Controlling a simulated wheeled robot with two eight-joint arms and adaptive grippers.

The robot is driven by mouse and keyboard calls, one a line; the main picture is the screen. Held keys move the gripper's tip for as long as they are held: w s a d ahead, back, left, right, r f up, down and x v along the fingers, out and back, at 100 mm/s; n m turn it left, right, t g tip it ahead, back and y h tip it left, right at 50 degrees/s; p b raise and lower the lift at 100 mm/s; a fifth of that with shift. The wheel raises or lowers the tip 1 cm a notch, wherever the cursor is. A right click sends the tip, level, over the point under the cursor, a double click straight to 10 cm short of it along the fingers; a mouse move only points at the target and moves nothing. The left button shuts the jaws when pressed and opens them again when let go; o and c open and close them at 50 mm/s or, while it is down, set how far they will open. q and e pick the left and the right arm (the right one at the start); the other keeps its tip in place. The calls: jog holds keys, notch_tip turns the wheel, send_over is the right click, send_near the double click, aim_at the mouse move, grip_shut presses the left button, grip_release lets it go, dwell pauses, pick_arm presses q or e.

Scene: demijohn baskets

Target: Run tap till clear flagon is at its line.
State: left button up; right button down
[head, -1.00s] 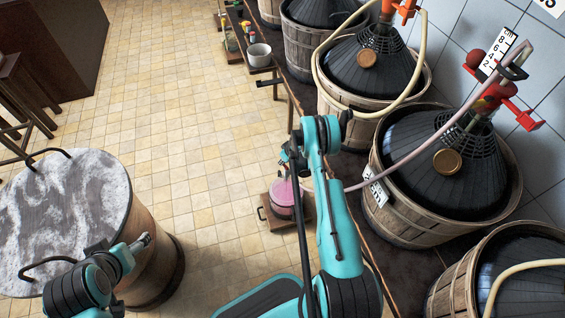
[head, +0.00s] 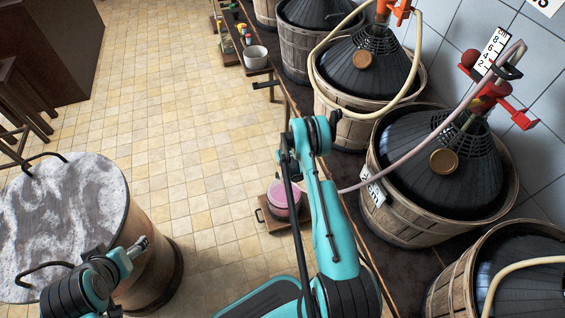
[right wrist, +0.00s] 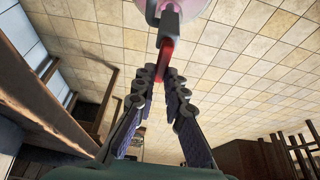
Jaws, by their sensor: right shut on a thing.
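The clear flagon (head: 283,196) stands low on a small wooden stand beside the bench in the head view, with pink liquid in it. Its line cannot be made out. In the right wrist view its pink, rounded body (right wrist: 229,8) shows at the top edge. A red tap lever (right wrist: 164,55) hangs below a grey tap body (right wrist: 170,22). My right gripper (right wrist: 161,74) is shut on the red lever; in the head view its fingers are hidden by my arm. My left gripper (head: 140,244) is over the marble-topped barrel, its jaws too small to judge.
A pale hose (head: 395,164) runs from a basketed demijohn (head: 437,165) toward the flagon. More demijohns line the bench at right. The marble-topped barrel (head: 70,205) stands at left. A white pot (head: 255,56) stands farther back. The tiled floor between is clear.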

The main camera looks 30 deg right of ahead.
jog(key=c, duration=1.6)
grip_release()
jog(key=shift+o, duration=0.2)
jog(key=v, duration=1.2)
